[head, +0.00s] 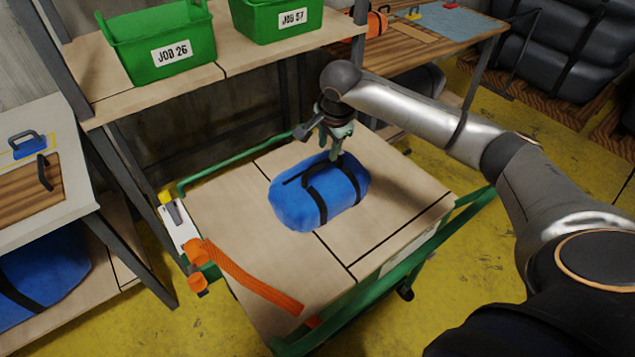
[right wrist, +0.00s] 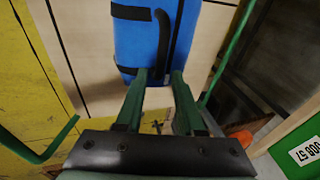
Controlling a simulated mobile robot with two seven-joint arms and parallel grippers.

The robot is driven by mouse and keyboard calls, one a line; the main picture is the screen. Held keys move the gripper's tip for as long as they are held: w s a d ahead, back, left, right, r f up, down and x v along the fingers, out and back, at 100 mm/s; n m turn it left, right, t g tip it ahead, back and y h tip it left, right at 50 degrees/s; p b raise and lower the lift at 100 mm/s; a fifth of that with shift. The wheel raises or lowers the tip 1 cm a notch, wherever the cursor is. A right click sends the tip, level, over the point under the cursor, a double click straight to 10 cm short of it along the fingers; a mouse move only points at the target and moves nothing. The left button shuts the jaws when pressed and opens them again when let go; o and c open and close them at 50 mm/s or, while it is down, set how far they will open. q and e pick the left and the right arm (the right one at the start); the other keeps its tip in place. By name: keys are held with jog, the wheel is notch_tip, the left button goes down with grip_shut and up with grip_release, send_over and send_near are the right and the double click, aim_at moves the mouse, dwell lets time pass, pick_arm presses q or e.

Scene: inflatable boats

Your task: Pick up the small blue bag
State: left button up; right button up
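A small blue bag (head: 312,207) with black straps lies on the wooden deck of a green-framed cart (head: 235,218). My right gripper (head: 338,156) points down at the bag's far edge in the head view. In the right wrist view, the two fingers of my right gripper (right wrist: 162,74) stand apart, with their tips at the near end of the blue bag (right wrist: 150,35). A black strap runs along the bag just beyond the tips. I cannot tell whether the fingers touch the bag. My left gripper is not in view.
An orange strap (head: 245,278) lies across the cart's left front. Green bins (head: 160,45) stand on the shelf behind. A larger blue bag (head: 40,272) sits on a lower shelf at left. The cart deck around the small bag is mostly clear.

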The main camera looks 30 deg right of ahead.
aim_at(323, 162)
jog(key=x, duration=0.9)
jog(key=shift+w+a, duration=0.1)
jog(key=shift+a, duration=0.15)
jog(key=shift+c, duration=0.3)
grip_shut()
dwell(0.6)
jog(key=shift+r, duration=0.15)
